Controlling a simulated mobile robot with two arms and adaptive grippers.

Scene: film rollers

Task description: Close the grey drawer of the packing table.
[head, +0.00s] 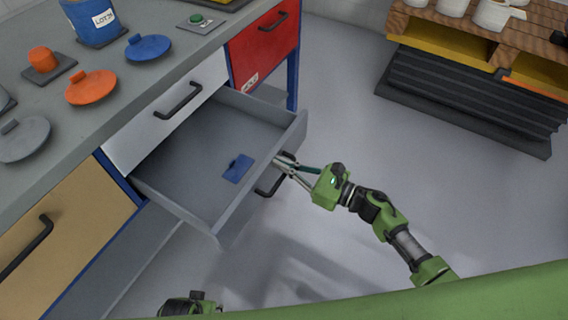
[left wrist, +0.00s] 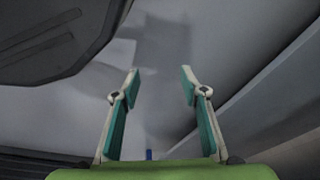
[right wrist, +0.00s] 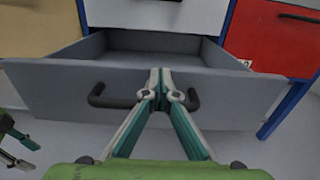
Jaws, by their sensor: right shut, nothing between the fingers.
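The grey drawer (head: 225,222) of the packing table stands pulled out below a white drawer. A small blue piece (head: 238,168) lies on its floor. My right gripper (head: 281,160) is at the drawer's front, by its black handle (head: 267,188). In the right wrist view the shut fingers (right wrist: 160,74) point at the grey front panel (right wrist: 230,95), between the two ends of the handle (right wrist: 97,97). I cannot tell whether the tips touch the panel. My left gripper (left wrist: 160,75) is open and empty, seen in the left wrist view.
The table top (head: 170,78) holds orange, blue and grey lids and a blue pot (head: 95,25). A red drawer (head: 262,50) and a tan drawer (head: 55,235) flank the middle stack. A wooden pallet stand (head: 480,35) is at the back right. The floor (head: 350,120) between is clear.

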